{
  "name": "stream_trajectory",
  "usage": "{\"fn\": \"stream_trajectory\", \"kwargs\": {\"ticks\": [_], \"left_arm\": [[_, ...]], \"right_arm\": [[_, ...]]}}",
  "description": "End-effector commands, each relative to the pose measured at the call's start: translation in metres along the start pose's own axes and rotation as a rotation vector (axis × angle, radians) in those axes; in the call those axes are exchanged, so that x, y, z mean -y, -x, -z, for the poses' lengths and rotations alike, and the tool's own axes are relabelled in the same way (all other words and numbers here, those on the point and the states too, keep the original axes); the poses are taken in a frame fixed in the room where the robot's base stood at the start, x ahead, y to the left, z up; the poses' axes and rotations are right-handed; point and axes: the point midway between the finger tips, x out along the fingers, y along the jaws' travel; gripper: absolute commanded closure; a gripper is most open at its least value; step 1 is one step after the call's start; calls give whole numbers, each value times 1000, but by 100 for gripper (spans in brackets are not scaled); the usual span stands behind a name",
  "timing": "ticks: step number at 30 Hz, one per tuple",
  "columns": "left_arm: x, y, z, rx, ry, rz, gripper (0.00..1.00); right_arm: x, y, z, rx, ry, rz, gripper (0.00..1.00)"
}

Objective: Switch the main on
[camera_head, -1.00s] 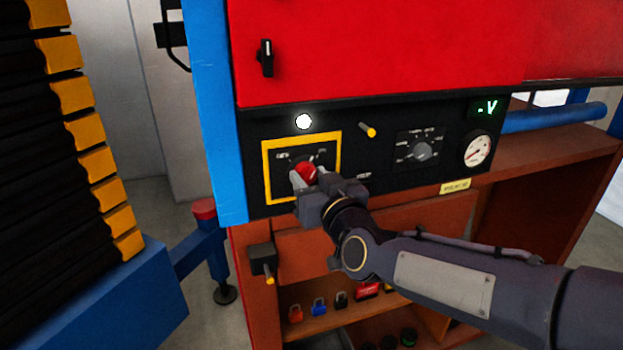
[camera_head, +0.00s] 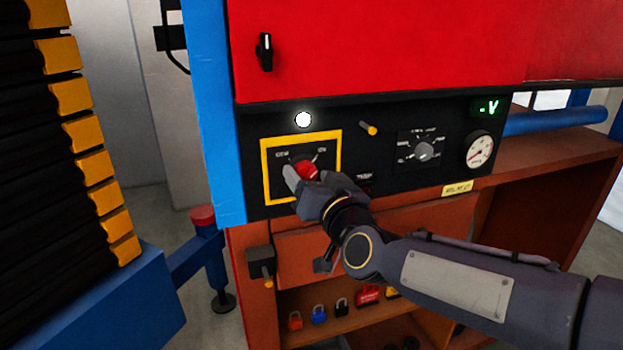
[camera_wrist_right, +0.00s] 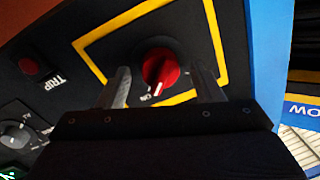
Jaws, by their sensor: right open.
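The red main knob (camera_head: 306,167) sits inside a yellow square frame (camera_head: 265,175) on the black control panel. My right gripper (camera_head: 307,180) is open, with its fingers on either side of the knob and partly covering it. In the right wrist view the knob (camera_wrist_right: 160,66) shows between the two open fingers (camera_wrist_right: 163,86), with visible gaps beside it. Its white mark points down and slightly left, close to a small label that seems to read ON. My left gripper is not in view.
Above the frame is a lit white lamp (camera_head: 303,120). A grey selector (camera_head: 424,150), a gauge (camera_head: 479,150) and a green display (camera_head: 487,108) lie to the right. A red TRIP button (camera_wrist_right: 30,65) is near the frame. A blue post (camera_head: 214,130) stands left.

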Motion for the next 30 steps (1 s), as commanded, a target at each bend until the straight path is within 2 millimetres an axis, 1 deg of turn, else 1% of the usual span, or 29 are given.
{"fn": "stream_trajectory", "kwargs": {"ticks": [4, 7, 11, 15, 18, 21, 24, 30], "left_arm": [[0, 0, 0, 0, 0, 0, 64], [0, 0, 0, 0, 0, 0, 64], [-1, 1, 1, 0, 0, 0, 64], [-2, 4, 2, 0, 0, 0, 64], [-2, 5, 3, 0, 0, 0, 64], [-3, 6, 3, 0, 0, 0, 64], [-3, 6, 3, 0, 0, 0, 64], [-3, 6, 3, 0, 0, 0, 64]], "right_arm": [[0, 1, 0, 0, 1, 0, 40], [0, 7, 1, -1, 1, 1, 40], [0, 27, 1, -1, -1, 2, 40], [1, 52, 2, -2, -1, 3, 40], [0, 66, 1, 0, -1, 1, 40], [0, 75, 1, -1, -1, 1, 40], [0, 78, 0, -1, 1, 1, 40], [0, 78, 0, 0, 1, 0, 40]]}}
